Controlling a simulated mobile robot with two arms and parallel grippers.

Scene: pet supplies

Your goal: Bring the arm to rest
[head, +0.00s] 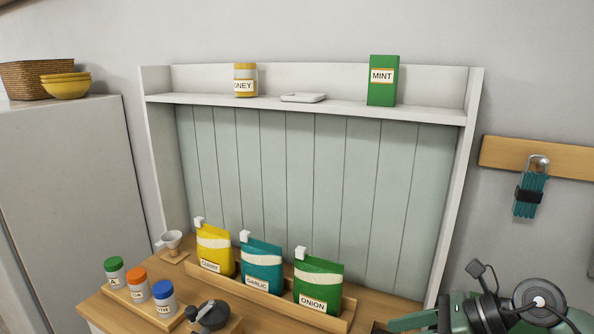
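My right arm comes in at the bottom right corner, in green and black parts. The end of my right gripper (414,320) is a green tapered piece pointing left, low in front of the counter's right end. I cannot tell whether it is open or shut, and I see nothing held in it. My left arm and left gripper are not in view.
A wooden counter (92,308) holds yellow (215,250), teal (262,268) and green (318,287) pouches in a wooden tray (345,315), and several capped jars (138,285). A shelf (425,113) carries a honey jar (246,80) and a mint box (383,82).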

